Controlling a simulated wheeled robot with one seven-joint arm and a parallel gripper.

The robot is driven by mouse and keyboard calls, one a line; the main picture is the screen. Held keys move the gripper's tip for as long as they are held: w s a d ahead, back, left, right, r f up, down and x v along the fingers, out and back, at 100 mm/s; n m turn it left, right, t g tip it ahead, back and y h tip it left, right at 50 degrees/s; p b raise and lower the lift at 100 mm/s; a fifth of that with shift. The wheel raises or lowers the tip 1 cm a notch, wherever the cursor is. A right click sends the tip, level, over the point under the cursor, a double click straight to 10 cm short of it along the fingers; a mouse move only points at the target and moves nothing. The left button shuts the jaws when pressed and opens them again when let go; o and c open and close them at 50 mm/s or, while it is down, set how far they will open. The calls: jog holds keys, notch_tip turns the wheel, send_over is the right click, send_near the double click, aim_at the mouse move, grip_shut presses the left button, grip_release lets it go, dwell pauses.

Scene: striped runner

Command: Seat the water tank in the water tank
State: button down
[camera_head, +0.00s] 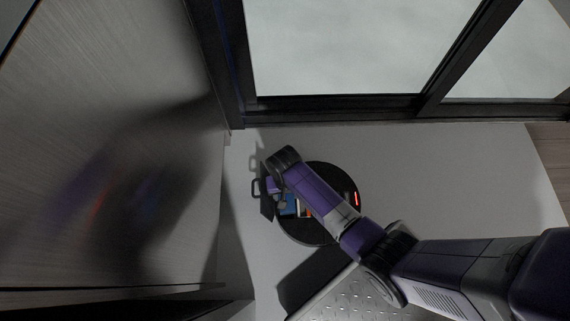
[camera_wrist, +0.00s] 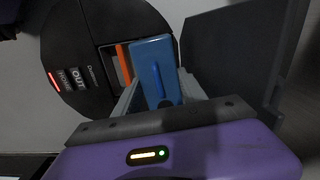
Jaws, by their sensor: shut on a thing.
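A blue water tank (camera_wrist: 152,62) is between the grey fingers of my gripper (camera_wrist: 160,82), which is shut on it. The round black robot vacuum (camera_wrist: 68,40) lies under and beyond it. The tank's far end is next to an orange strip (camera_wrist: 122,64) and a pale opening in the vacuum's top. I cannot tell how deep the tank sits in the opening. In the head view the blue tank (camera_head: 287,206) shows over the left part of the vacuum (camera_head: 318,236), partly covered by my arm.
A dark grey lid-like panel (camera_wrist: 232,48) stands up close to the right of the gripper; it also shows at the vacuum's left side (camera_head: 267,205). A wood-grained surface (camera_head: 110,150) is at the left. The pale floor (camera_head: 440,175) is clear to the right.

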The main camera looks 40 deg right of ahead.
jog(key=shift+w+f+m, duration=0.2)
jog(key=shift+w+m, duration=0.1)
jog(key=shift+m, duration=0.2)
jog(key=shift+r+p, duration=0.1)
jog(key=shift+p, duration=0.35)
notch_tip(320, 180, down, 6)
jog(key=b, duration=0.4)
jog(key=shift+b, duration=0.35)
jog(key=shift+p, duration=0.55)
dwell(1.2)
jog(key=shift+f+b, duration=0.65)
jog(key=shift+f, duration=0.15)
